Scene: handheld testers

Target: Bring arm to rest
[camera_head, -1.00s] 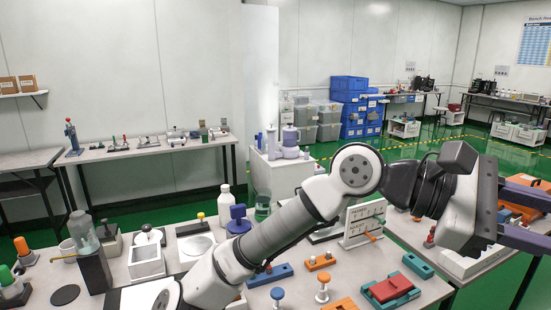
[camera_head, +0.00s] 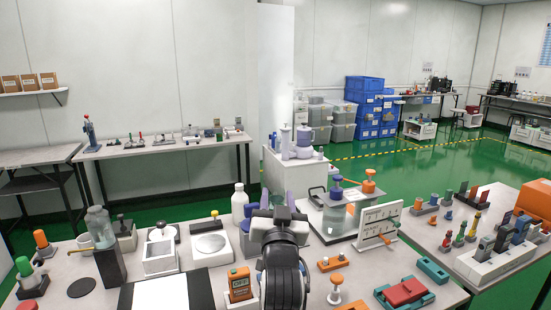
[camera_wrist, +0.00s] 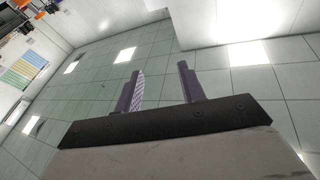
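My arm stands folded and upright at the bottom middle of the head view, in front of the near bench (camera_head: 450,296). An orange handheld tester (camera_head: 240,284) stands on the near bench just left of my arm.
The near bench holds a white bottle (camera_head: 239,204), a gauge board (camera_head: 379,226), a red block in a teal holder (camera_head: 405,292) and a glass bottle on a dark stand (camera_head: 99,227). A back bench (camera_head: 165,147) stands at the wall. Green floor (camera_head: 440,160) is open at right.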

